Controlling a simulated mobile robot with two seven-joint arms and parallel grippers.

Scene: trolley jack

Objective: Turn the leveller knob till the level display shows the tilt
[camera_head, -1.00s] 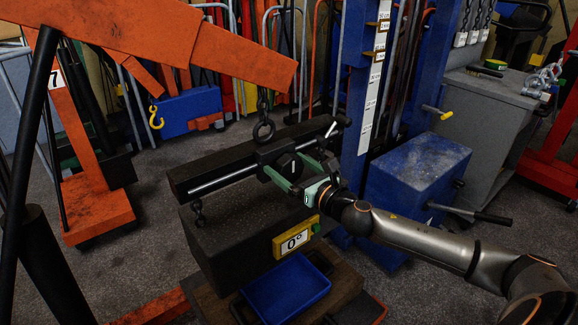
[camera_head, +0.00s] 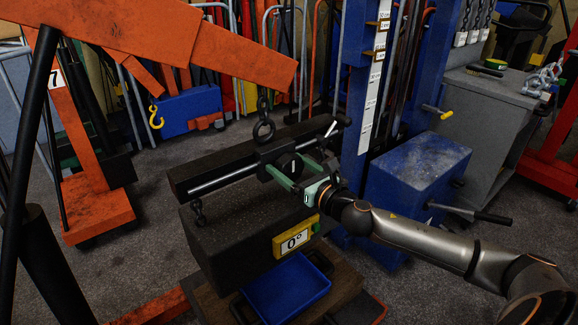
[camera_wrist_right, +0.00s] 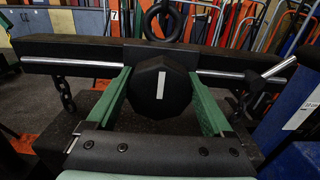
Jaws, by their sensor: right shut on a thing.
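The leveller knob (camera_wrist_right: 161,88) is a black faceted knob with a white line, which stands upright in the right wrist view. In the head view the knob (camera_head: 291,167) sits at the middle of the black leveller beam (camera_head: 222,168). My right gripper (camera_head: 289,180) has its green fingers on either side of the knob, shut on it; they also show in the right wrist view (camera_wrist_right: 162,104). The level display (camera_head: 292,241) is a yellow-framed box on the dark block and reads 0°. My left gripper is not in view.
The beam hangs by a chain and ring (camera_head: 263,128) from the orange crane arm (camera_head: 200,45). The dark block (camera_head: 232,243) hangs under it. A blue tray (camera_head: 286,288) lies below the display. A blue box (camera_head: 417,177) stands to the right.

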